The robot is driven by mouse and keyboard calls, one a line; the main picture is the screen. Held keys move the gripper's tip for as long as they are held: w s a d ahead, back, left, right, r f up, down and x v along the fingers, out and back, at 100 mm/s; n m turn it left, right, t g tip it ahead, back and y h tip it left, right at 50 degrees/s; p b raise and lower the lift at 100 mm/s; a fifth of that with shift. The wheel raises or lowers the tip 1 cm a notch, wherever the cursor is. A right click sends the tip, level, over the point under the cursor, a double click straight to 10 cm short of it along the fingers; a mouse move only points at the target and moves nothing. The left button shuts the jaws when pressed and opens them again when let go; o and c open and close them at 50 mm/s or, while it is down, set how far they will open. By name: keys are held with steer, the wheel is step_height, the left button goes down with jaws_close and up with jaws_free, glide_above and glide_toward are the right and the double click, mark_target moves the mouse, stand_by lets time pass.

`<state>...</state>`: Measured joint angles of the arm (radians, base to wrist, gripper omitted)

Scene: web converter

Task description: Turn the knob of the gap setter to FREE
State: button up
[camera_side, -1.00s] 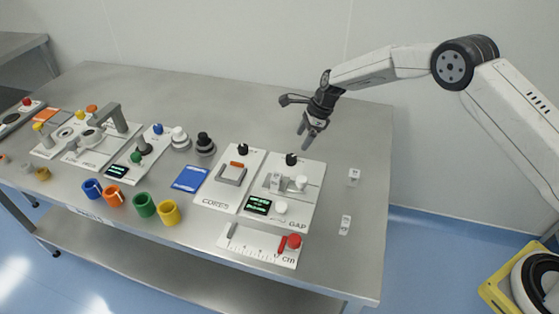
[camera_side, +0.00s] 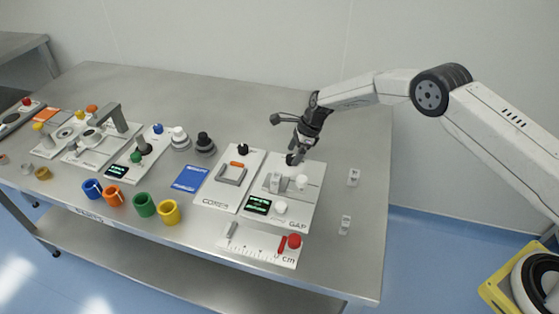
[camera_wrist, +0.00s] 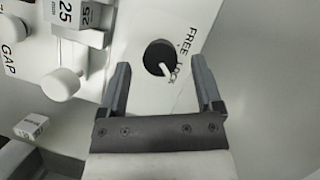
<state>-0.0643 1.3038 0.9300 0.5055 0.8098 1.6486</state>
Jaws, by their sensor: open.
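The gap setter (camera_side: 306,212) is a white panel marked GAP near the table's right side. Its black knob (camera_wrist: 157,56) shows in the wrist view, beside the words FREE and LOCK. The knob's white pointer (camera_wrist: 164,69) is turned towards LOCK. My gripper (camera_wrist: 160,64) is open, with one finger on each side of the knob in the picture. I cannot tell whether the fingers touch it. In the side view my gripper (camera_side: 295,158) is at the panel's far end and largely hides the knob.
A white knob (camera_wrist: 61,84) and a block marked 25 (camera_wrist: 70,12) stand on the panel close by. The CORES panel (camera_side: 212,197) lies left of the gap setter. Two small white blocks (camera_side: 353,177) sit to the right. The table behind the panel is clear.

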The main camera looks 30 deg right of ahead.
steer(key=shift+x, duration=0.85)
steer(key=shift+c, duration=0.3)
jaws_close()
steer(key=shift+n, duration=0.5)
steer(key=shift+w+n+g, duration=0.1)
steer(key=shift+n+g, duration=1)
steer(key=shift+n, duration=1.1)
steer(key=shift+o, duration=0.3)
jaws_free()
